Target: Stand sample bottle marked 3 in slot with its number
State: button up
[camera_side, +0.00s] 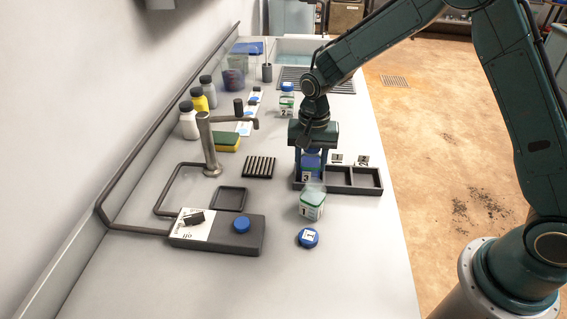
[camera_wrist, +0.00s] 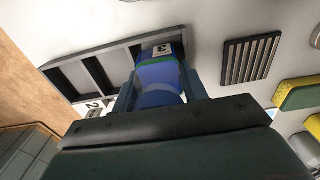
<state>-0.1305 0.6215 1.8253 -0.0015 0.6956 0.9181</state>
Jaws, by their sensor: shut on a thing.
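My gripper (camera_side: 311,165) points down and is shut on a blue sample bottle (camera_side: 312,162) with a white label marked 3. The bottle is upright at the left-end slot of a dark three-slot rack (camera_side: 352,190). Its lower part is behind or just above the rack's front wall; I cannot tell whether it rests on the slot floor. In the wrist view, the bottle (camera_wrist: 160,75) is between the fingers, with the rack (camera_wrist: 60,66) beyond it. Number tags stand behind the middle slot (camera_side: 337,158) and the right slot (camera_side: 363,160), both empty. The left slot's tag is hidden.
An open bottle marked 1 (camera_side: 312,205) stands close in front of the rack, its blue lid (camera_side: 308,238) on the bench. Bottle 2 (camera_side: 287,100) stands behind. A ribbed black mat (camera_side: 260,167) and a tap (camera_side: 209,145) are left.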

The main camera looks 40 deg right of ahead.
jog(key=shift+f, duration=0.1)
jog(key=o, duration=1.1)
jog(key=shift+c, duration=0.2)
notch_tip(320, 180, up, 12)
dwell(0.5)
